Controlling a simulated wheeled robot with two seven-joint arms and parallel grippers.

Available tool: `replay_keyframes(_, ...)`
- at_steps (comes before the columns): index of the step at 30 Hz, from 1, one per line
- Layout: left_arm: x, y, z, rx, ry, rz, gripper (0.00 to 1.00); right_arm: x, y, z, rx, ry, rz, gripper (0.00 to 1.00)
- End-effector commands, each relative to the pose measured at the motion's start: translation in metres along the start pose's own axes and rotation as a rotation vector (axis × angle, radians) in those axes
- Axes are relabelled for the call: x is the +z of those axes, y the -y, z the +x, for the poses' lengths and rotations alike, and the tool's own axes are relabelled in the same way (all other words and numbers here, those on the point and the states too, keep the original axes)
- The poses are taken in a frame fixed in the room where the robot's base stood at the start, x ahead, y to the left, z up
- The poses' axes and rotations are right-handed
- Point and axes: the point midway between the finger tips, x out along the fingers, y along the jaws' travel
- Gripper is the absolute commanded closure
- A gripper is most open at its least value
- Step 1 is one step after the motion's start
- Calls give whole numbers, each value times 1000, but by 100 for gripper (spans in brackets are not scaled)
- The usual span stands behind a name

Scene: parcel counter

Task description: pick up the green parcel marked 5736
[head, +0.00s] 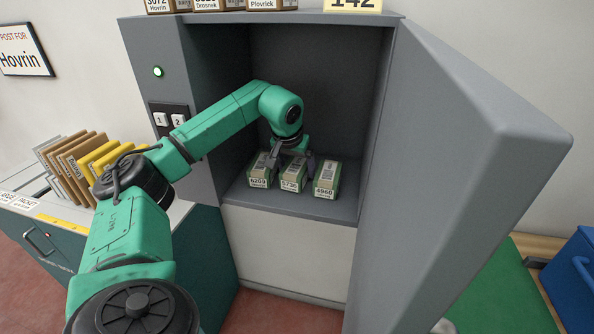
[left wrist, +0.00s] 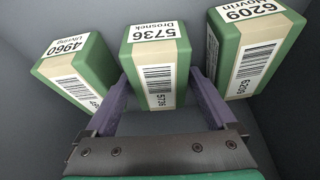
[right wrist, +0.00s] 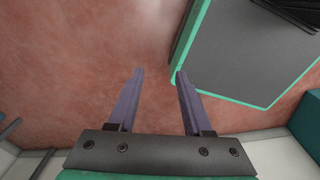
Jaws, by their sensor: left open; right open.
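The green parcel marked 5736 (head: 291,179) stands in the open locker, the middle one of three green parcels with beige bands. In the left wrist view the 5736 parcel (left wrist: 155,62) shows its label "5736 Drosnek" upside down. My left gripper (head: 292,153) reaches into the locker above and behind its front face. Its jaws (left wrist: 158,78) are open, one finger on each side of the 5736 parcel; contact cannot be told. My right gripper (right wrist: 160,75) is open and empty over the reddish floor, seen only in the right wrist view.
Parcel 6209 (head: 260,175) stands close on the left and parcel 4960 (head: 326,180) on the right, with narrow gaps. The locker door (head: 450,180) stands open at the right. Several envelopes (head: 75,160) stand upright at the left. A blue crate (head: 572,280) is at far right.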

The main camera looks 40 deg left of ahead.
Motion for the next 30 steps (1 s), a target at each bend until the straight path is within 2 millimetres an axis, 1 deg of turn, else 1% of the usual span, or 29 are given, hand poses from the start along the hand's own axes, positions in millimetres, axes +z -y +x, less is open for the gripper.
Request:
replay_keyframes(6, 0, 0, 1, 1, -1, -1, 10, -29, -4, 0, 5, -47, -1, 50)
replay_keyframes(7, 0, 0, 1, 1, -1, -1, 10, -31, -4, 0, 5, -50, -1, 50)
replay_keyframes(10, 0, 0, 1, 1, -1, -1, 10, -30, -3, -1, 5, -49, 0, 50)
replay_keyframes(17, 2, 0, 4, 1, 1, -2, 10, -20, -2, -2, 2, -33, 0, 50)
replay_keyframes(25, 2, 0, 5, 2, 0, -2, 10, -19, -2, -2, 3, -32, 0, 50)
replay_keyframes(26, 2, 0, 5, 2, 0, -2, 14, -19, -2, -2, 3, -31, 0, 50)
replay_keyframes(27, 2, 0, 5, 2, 0, -2, 29, -19, -2, -2, 3, -31, 0, 50)
replay_keyframes(29, 2, 0, 5, 2, 0, -2, 52, -19, -2, -2, 3, -31, 0, 50)
replay_keyframes(30, 2, 0, 5, 2, 0, -2, 67, -19, -2, -2, 3, -31, 1, 50)
